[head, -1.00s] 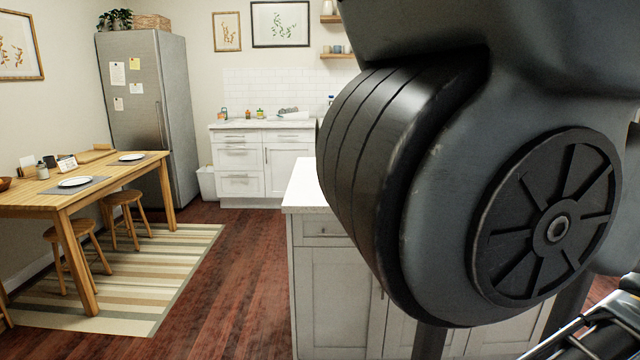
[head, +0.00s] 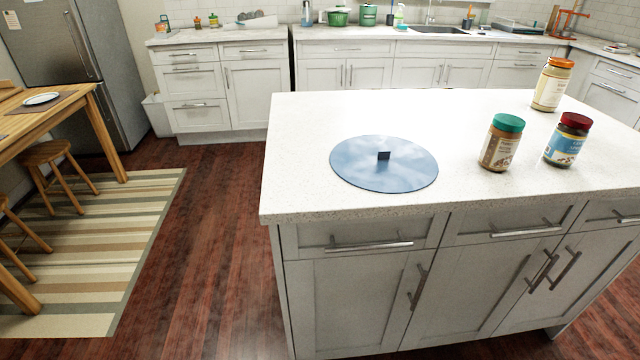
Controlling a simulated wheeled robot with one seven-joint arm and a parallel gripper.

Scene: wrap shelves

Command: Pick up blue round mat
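The blue round mat (head: 360,163) lies flat on the white island countertop (head: 300,130), near its left front part. A small dark upright tab (head: 384,155) stands at the middle of the mat. Nothing covers the mat. My gripper is not in the head view now, so its state is hidden.
Wooden floor (head: 215,220) is clear left of the island. A striped rug (head: 100,240) lies farther left.

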